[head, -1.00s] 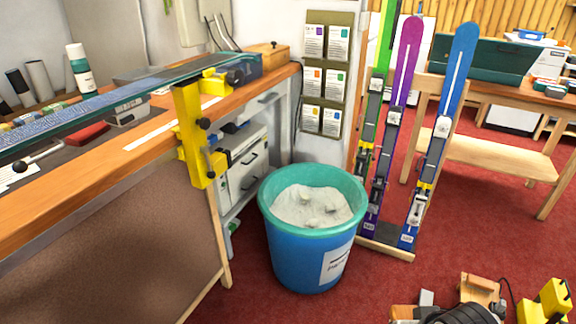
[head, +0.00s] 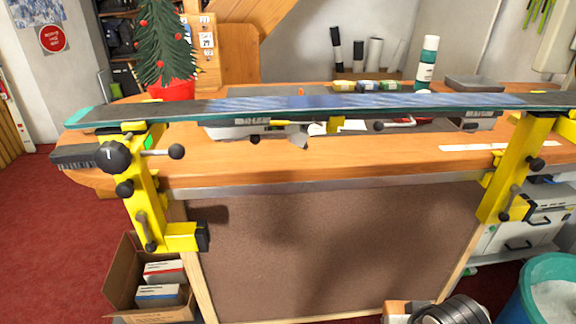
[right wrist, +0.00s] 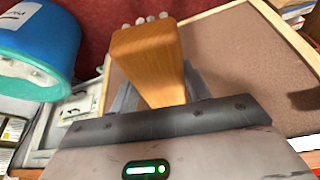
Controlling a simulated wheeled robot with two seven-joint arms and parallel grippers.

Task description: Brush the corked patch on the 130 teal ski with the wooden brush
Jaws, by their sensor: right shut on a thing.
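The teal-edged ski (head: 160,112) lies base up across the bench in the head view, held by two yellow vises (head: 145,200) (head: 510,165). A streaky blue-white patch (head: 340,101) covers the middle of its dark base. In the right wrist view my right gripper (right wrist: 160,90) is shut on the wooden brush (right wrist: 148,60), a block with pale bristle tufts at its far end. The brush is apart from the ski. Part of my right arm shows at the bottom of the head view, low in front of the bench. My left gripper is out of view.
The bench top (head: 250,172) carries a bottle (head: 428,62), small boxes and a potted tree (head: 165,50). A blue bucket (head: 550,285) stands at the lower right, an open carton (head: 120,285) at the lower left. The space above the ski's middle is clear.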

